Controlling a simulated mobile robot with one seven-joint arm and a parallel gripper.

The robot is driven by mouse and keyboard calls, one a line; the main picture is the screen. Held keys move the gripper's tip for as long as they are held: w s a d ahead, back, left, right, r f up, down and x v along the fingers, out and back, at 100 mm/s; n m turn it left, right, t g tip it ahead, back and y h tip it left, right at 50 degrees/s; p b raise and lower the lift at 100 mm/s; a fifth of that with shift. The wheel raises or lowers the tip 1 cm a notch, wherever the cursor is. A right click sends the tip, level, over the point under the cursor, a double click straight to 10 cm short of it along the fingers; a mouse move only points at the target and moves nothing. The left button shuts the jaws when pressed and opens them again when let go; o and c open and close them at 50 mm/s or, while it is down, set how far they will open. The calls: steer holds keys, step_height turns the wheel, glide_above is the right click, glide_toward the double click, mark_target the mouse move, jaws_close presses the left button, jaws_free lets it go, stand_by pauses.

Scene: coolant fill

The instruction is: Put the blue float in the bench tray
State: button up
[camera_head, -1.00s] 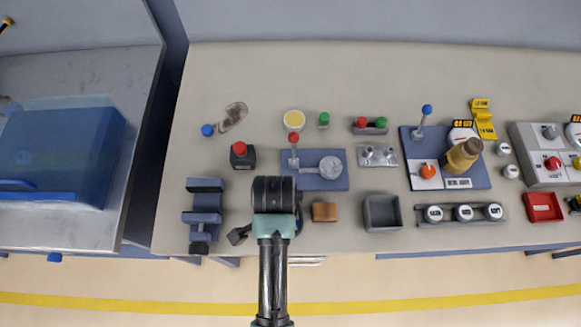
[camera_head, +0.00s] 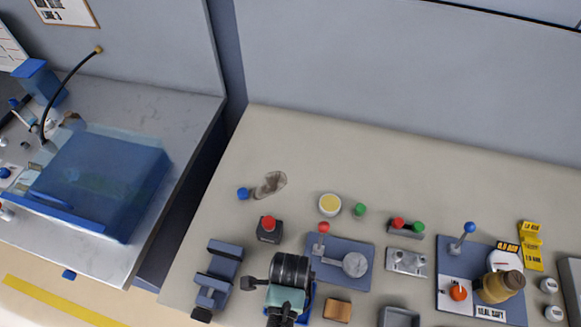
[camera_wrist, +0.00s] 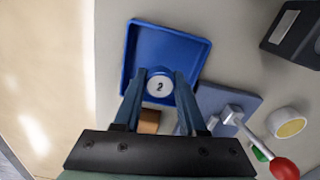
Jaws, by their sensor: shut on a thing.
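My gripper (camera_wrist: 160,84) is shut on a round piece with a white face marked 2 in the wrist view. I take this piece to be the blue float (camera_wrist: 159,88), though its sides are mostly hidden by the fingers. The blue bench tray (camera_wrist: 168,50) lies just beyond the fingertips, and the held piece overlaps its near edge in the picture. I cannot tell the height between them. In the head view a strip of the blue tray (camera_head: 308,302) shows beside my wrist, which hides the fingers and float.
A lever panel (camera_head: 335,280) with a red knob stands right of the tray, and a wooden block (camera_head: 337,309) lies near it. A dark vise-like block (camera_head: 217,272) and a red button box (camera_head: 268,229) are to the left.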

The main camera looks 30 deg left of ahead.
steer(key=shift+f, duration=0.55)
steer(key=shift+f, duration=0.1)
steer(key=shift+f, duration=0.15)
steer(key=o, duration=1.1)
steer(key=shift+c, duration=0.2)
step_height(320, 180, up, 12)
steer(key=shift+r, duration=0.25)
steer(key=shift+w, duration=0.1)
